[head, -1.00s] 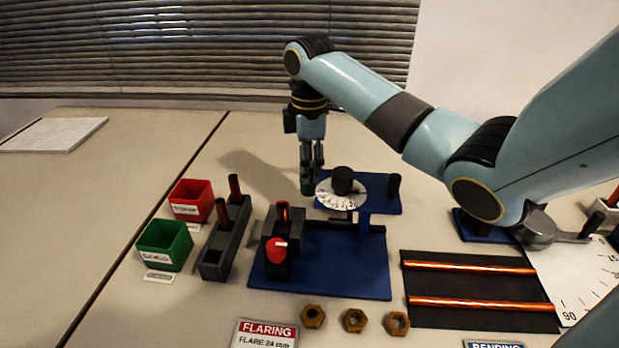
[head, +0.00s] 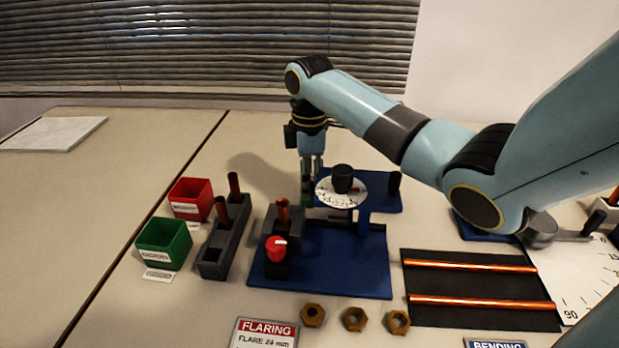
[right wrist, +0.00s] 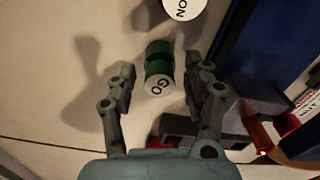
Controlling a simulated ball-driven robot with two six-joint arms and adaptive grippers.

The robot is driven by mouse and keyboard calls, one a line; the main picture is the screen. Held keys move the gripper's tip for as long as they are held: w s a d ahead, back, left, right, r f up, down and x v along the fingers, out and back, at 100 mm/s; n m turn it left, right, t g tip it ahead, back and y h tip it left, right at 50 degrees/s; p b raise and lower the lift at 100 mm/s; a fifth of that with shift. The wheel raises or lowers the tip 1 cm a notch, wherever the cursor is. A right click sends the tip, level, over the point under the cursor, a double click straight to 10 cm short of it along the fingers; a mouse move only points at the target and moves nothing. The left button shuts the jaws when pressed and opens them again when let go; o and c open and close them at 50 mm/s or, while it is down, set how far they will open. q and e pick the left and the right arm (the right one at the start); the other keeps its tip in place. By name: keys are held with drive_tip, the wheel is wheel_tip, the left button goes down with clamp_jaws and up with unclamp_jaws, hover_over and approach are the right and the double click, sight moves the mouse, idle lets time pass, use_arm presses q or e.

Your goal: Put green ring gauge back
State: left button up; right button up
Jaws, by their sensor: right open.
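The green ring gauge (right wrist: 158,56) shows in the right wrist view as a short green cylinder with a white end face marked GO. In the head view it is a small green shape (head: 307,192) at the left of the white dial, partly hidden by my fingers. My right gripper (head: 311,170) points down over it. In the right wrist view my right gripper (right wrist: 160,74) is open, with one finger on each side of the gauge and gaps visible on both sides. My left gripper is not in view.
A white dial with a black knob (head: 342,179) stands close right of the gripper. A grey block with a copper tube (head: 282,222) stands in front, on a blue plate (head: 350,270). Red (head: 191,199) and green (head: 164,243) bins and a grey tube rack (head: 225,240) are at left.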

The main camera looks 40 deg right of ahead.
wheel_tip(320, 180, up, 12)
drive_tip(key=p, duration=0.1)
drive_tip(key=shift+r, duration=0.15)
drive_tip(key=shift+r, duration=0.1)
idle(0.5)
